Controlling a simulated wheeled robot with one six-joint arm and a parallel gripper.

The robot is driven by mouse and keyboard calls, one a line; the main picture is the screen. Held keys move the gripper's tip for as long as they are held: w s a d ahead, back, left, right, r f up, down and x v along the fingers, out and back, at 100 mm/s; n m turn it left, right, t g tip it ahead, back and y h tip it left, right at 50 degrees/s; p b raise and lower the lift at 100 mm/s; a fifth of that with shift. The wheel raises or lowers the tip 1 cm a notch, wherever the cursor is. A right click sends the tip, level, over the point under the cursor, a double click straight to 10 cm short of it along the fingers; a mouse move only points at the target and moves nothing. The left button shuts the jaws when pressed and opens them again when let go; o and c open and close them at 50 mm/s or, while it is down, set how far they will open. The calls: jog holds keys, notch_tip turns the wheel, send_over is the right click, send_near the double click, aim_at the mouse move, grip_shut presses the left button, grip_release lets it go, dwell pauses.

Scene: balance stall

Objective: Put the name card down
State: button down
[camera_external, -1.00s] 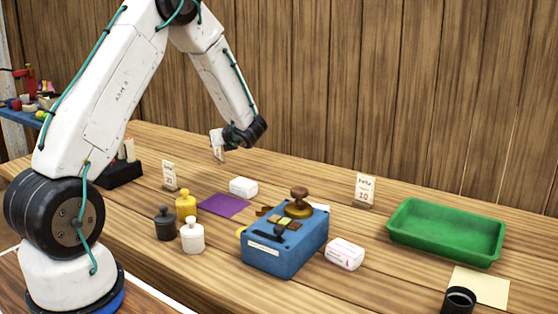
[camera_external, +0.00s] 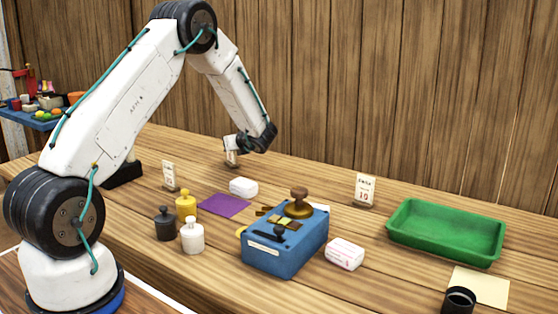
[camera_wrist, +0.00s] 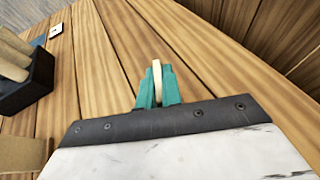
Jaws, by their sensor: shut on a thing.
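My gripper (camera_external: 242,144) is at the back of the wooden counter, near the plank wall. It is shut on a small whitish name card (camera_external: 232,157), which hangs upright from the jaws. In the wrist view the card (camera_wrist: 157,72) shows edge-on between the teal fingers of my gripper (camera_wrist: 157,88). The card's lower edge is close to the counter top; I cannot tell whether it touches. Two similar cards stand on the counter, one at the left (camera_external: 169,176) and one marked 10 (camera_external: 365,190) right of the middle.
A blue box (camera_external: 284,254) with a brass-and-wood knob stands in front, with a white packet (camera_external: 344,253) beside it. A green tray (camera_external: 446,248) is right. A black block (camera_wrist: 28,85) is left in the wrist view.

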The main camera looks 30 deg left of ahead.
jog(key=shift+f, duration=0.1)
jog(key=c, duration=1.6)
grip_release()
jog(key=shift+o, duration=0.2)
jog(key=shift+d, duration=0.1)
jog(key=v, duration=1.2)
jog(key=s+a+r+n+g+h, duration=0.1)
jog(key=s+r+n+g+h, duration=0.1)
jog(key=s+r+n, duration=0.7)
jog(key=s+r+n+g+h, duration=0.1)
jog(key=s+r+n+g, duration=0.2)
jog(key=s+r, duration=0.7)
jog(key=s+d+n+h, duration=0.3)
jog(key=s+d, duration=0.1)
jog(key=s, duration=0.5)
jog(key=s+d+f+n+h, duration=0.1)
jog(key=s+d+n+h, duration=0.2)
jog(key=s, duration=0.7)
jog(key=s+d+n+t+h, duration=0.1)
jog(key=s+d+n+h, duration=0.2)
jog(key=s, duration=0.7)
jog(key=shift+d+f+n, duration=0.3)
jog(key=shift+d+n, duration=0.4)
jog(key=shift+d, duration=0.15)
